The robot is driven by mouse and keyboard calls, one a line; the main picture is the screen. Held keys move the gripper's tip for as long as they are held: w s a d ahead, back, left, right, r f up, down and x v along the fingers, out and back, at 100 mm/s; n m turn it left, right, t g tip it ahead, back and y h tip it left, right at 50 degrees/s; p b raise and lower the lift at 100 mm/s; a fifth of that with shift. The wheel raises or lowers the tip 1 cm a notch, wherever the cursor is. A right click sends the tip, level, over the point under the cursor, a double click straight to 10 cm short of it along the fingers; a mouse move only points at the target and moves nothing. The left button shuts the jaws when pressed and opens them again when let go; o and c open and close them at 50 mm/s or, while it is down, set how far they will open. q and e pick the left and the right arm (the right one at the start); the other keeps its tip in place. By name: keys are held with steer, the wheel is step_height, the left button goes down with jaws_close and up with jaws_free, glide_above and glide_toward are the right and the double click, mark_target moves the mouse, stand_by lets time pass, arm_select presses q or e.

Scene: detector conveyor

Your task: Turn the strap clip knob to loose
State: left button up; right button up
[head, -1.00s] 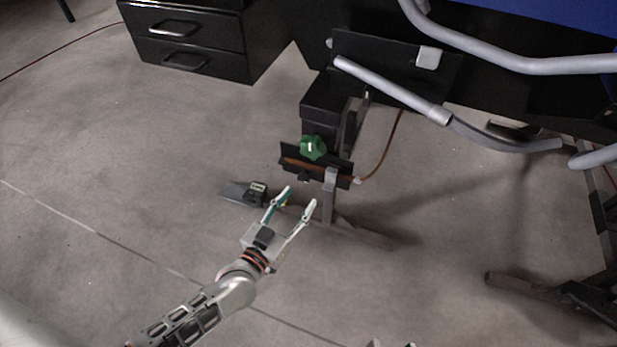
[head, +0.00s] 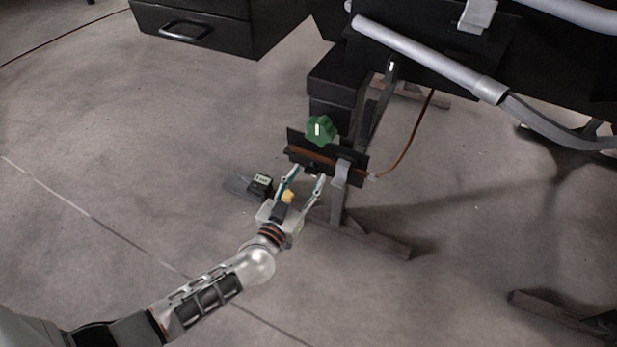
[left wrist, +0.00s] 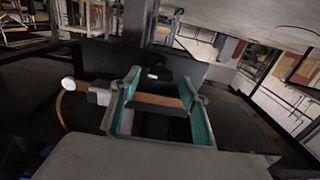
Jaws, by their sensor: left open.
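A green lobed knob (head: 320,130) with a white mark sits at the top of a dark plate (head: 357,167) carrying an orange-brown strip. My left gripper (head: 309,173) is open, its tips at the plate's lower edge, below the green knob. In the left wrist view, the open green-padded fingers (left wrist: 163,92) frame the strip. A small black rounded part (left wrist: 158,73) with a white mark shows just beyond them; the green knob is not visible there. I cannot tell which part is the strap clip knob. Contact is unclear.
A grey bracket (head: 342,173) and a brown cable (head: 408,145) are right of the fingers. A small dark device (head: 261,184) lies on the floor at left. Grey tubes (head: 430,65) and a black drawer cabinet (head: 210,22) stand behind.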

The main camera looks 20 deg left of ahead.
arm_select(q)
steer(key=shift+w, duration=0.4)
steer(key=c, duration=1.1)
